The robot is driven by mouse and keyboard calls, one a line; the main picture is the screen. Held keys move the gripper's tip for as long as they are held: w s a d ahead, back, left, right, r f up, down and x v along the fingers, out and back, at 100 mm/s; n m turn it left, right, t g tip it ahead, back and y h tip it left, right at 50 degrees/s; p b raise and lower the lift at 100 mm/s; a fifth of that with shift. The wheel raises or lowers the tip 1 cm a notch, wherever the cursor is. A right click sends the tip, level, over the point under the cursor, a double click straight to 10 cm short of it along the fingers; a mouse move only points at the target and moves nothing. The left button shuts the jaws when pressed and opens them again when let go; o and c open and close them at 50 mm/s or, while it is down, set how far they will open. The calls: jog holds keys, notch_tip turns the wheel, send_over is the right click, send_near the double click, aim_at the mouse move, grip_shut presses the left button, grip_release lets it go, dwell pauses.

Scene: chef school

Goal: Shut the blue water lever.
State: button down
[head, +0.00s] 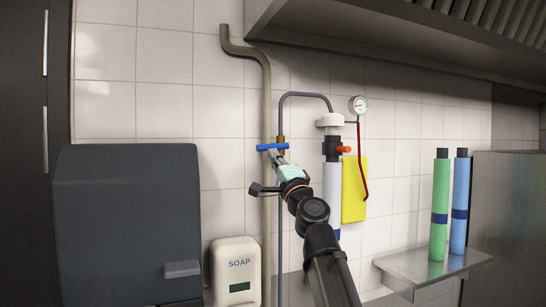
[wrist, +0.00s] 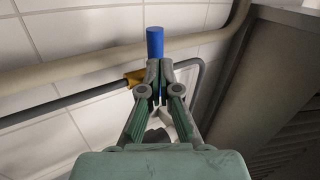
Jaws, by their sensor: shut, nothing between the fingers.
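The fingers (wrist: 158,66) hide part of the lever in the wrist view. I cannot tell whether they touch it.
An orange lever (head: 343,149) sits on the white filter to the right, with a yellow sheet (head: 354,190) behind. A thick beige pipe (head: 266,100) runs close by. A soap dispenser (head: 236,270) and a dark grey box (head: 128,220) are at left. The hood (head: 400,40) overhangs above.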

jog(key=b+v, duration=0.3)
jog(key=v, duration=0.9)
jog(key=w+a+f+m+p, duration=0.1)
jog(key=w+f+m, duration=0.25)
jog(key=m, duration=1.45)
jog(key=s+r+p+x, duration=0.1)
jog(key=p+x, duration=0.4)
jog(key=x, duration=0.7)
jog(key=shift+r+m, duration=0.4)
jog(key=shift+r, duration=0.4)
